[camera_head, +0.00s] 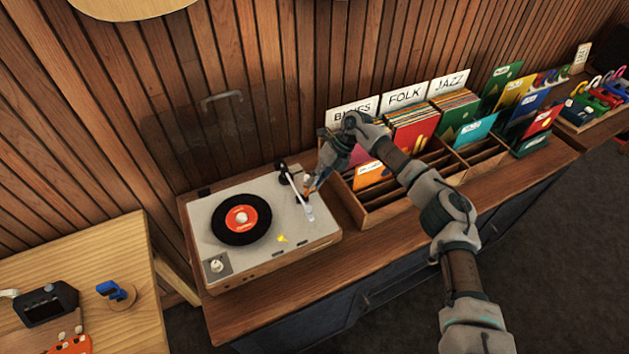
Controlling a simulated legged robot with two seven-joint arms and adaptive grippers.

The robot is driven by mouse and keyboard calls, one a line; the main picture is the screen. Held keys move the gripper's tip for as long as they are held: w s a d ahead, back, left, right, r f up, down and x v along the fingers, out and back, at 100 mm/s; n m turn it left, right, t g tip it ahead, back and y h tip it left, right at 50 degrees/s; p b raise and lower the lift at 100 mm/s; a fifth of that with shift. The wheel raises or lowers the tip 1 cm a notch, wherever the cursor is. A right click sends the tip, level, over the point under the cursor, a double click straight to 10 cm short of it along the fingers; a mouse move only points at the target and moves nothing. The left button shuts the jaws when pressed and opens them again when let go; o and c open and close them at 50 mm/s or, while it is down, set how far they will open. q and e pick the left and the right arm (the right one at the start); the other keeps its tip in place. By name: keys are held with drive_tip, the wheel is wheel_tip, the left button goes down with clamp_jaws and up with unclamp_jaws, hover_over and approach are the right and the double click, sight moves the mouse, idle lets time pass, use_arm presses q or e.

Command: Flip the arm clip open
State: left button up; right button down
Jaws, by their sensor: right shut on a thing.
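The record player (262,225) stands on the wooden cabinet, with a black record with a red label (242,219) on its platter. Its pale tonearm (298,194) runs along the right side of the deck, from a dark pivot (284,172) at the back to a light headshell (310,214) at the front. My right gripper (307,191) reaches down from the upper right to the tonearm's middle. Its fingers are shut on the small arm clip there, which they mostly hide. My left gripper is not in view.
A divided wooden record bin (376,213) with several sleeves stands right of the player, under my right arm. A clear lid (222,130) appears raised behind the deck. A pale wooden table (128,262) with small items is at lower left. The cabinet front edge is clear.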

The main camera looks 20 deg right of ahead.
drive_tip(key=shift+w, duration=0.1)
drive_tip(key=c, duration=1.6)
unclamp_jaws()
drive_tip(key=o, duration=0.4)
drive_tip(key=shift+w, duration=0.1)
drive_tip(key=shift+d+r, duration=0.1)
drive_tip(key=v, duration=1.1)
drive_tip(key=shift+d+r, duration=0.2)
drive_tip(key=shift+d, duration=0.2)
drive_tip(key=shift+f, duration=0.1)
